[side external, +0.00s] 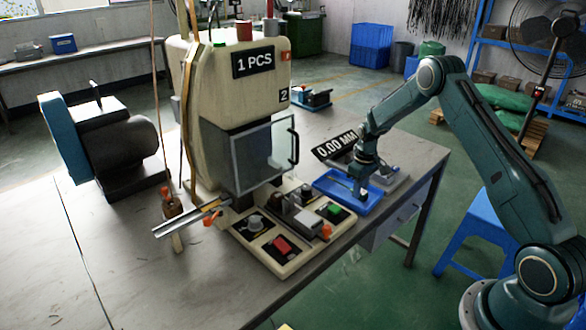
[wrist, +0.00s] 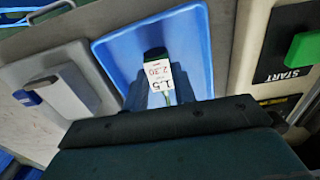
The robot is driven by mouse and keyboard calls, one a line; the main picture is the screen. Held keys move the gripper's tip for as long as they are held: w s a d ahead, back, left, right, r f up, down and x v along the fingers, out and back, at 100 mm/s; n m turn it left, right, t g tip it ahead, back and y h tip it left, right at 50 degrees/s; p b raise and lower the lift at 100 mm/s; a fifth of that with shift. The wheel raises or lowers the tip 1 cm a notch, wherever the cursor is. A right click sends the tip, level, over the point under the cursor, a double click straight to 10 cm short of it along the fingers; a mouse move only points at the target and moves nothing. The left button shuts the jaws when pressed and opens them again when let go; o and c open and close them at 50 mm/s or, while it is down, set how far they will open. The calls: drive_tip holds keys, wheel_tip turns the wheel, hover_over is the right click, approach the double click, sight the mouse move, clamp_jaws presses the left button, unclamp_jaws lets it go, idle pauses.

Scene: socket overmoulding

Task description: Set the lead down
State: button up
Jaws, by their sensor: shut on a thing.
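The blue tray (side external: 333,186) lies near the table's right edge, and it fills the upper middle of the wrist view (wrist: 108,55). My gripper (side external: 361,192) points down over the tray in the side view. In the wrist view my gripper (wrist: 158,80) is shut on the lead (wrist: 155,54). The lead shows a dark end, a white label with printed numbers and a bit of green between the fingers. The rest of the lead is hidden by the fingers and wrist. I cannot tell whether it touches the tray floor.
The cream moulding machine (side external: 225,95) with a clear door stands left of the tray. Its control panel with a green START button (wrist: 303,50) is close beside the tray. A grey device with a pale block (wrist: 65,97) sits on the tray's other side.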

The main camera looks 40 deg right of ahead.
drive_tip(key=shift+f, duration=0.1)
drive_tip(key=o, duration=1)
wheel_tip(320, 180, up, 12)
drive_tip(key=shift+r, duration=0.15)
idle(0.6)
